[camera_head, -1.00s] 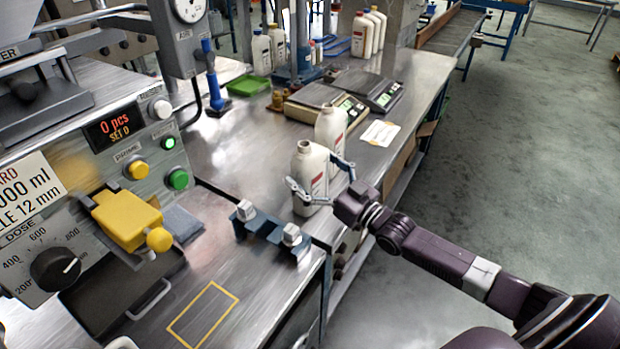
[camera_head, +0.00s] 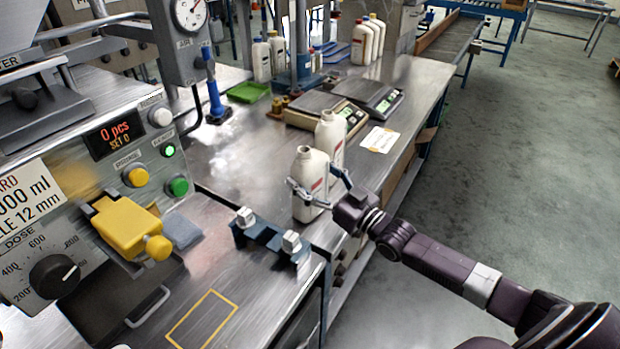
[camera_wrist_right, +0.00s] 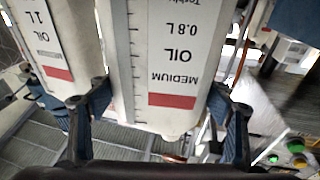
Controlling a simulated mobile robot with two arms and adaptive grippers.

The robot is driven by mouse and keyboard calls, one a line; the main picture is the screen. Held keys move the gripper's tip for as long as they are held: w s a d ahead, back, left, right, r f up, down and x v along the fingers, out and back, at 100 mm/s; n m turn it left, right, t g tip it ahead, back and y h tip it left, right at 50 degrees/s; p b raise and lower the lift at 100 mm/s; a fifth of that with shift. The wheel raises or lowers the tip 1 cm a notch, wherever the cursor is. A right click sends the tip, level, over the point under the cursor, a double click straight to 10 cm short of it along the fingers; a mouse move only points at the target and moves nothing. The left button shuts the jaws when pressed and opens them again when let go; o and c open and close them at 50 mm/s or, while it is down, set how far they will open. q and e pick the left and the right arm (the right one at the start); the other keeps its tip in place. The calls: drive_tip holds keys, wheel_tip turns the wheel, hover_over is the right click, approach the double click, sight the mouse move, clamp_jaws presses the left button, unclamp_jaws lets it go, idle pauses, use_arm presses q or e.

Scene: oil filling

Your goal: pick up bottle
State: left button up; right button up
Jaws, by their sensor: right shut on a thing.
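A white oil bottle (camera_head: 312,168) with an open neck stands near the front edge of the metal table. My right gripper (camera_head: 318,184) is around it, one finger on each side, shut on its body. In the right wrist view the bottle (camera_wrist_right: 162,60) fills the middle, its "MEDIUM OIL 0.8 L" label upside down, between the fingers of the gripper (camera_wrist_right: 160,115). My left gripper is not in view.
A blue bracket with two metal blocks (camera_head: 268,238) lies left of the bottle. Two scales (camera_head: 372,95) and a paper card (camera_head: 378,139) lie behind. The dosing machine with a yellow lever (camera_head: 128,224) fills the left. Free floor is at the right.

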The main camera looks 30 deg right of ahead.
wheel_tip(320, 180, up, 20)
idle(0.5)
drive_tip(key=shift+f, duration=0.2)
